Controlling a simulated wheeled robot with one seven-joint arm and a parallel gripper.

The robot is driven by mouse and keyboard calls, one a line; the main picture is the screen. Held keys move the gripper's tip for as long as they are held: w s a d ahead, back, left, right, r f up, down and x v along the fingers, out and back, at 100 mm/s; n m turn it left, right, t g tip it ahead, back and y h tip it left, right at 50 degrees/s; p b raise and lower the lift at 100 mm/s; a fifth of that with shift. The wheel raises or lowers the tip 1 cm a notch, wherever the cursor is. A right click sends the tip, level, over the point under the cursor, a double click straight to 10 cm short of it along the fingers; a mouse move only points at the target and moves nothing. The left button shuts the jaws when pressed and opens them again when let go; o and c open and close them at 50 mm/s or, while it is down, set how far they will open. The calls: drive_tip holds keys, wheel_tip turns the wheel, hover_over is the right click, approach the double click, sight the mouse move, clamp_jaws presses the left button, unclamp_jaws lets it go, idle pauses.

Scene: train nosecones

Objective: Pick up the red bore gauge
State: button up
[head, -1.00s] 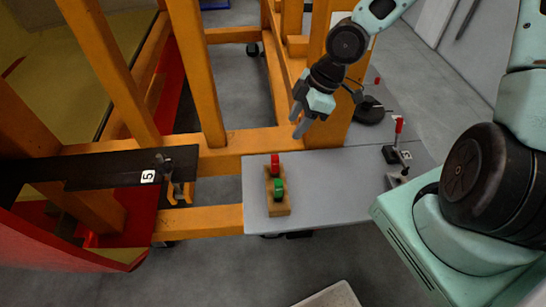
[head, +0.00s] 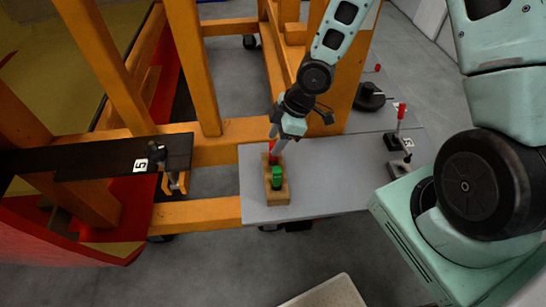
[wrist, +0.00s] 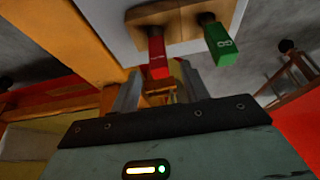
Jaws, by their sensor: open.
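The red bore gauge (head: 272,148) stands in a small wooden block (head: 280,196) on the grey table, at the end toward the orange frame. A green gauge (head: 277,178) stands beside it in the same block. My gripper (head: 275,143) is at the red gauge, pointing down. In the wrist view the red gauge (wrist: 158,58) shows between and just beyond the two open fingers (wrist: 158,90). The green gauge (wrist: 220,45) is to its right, outside the fingers. I cannot tell whether a finger touches the red gauge. Its lower part is partly hidden.
The grey table (head: 330,180) is clear right of the block. A toggle clamp with a red handle (head: 402,112) and a black round-based item (head: 369,98) are at the right. Orange frame beams (head: 200,70) rise behind. A black plate (head: 80,158) marked 5 is at the left.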

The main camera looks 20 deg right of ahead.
sight(272, 160)
drive_tip(key=shift+p+x, duration=0.55)
drive_tip(key=shift+x, duration=2.15)
drive_tip(key=shift+d, duration=0.15)
drive_tip(key=shift+c, duration=0.3)
clamp_jaws()
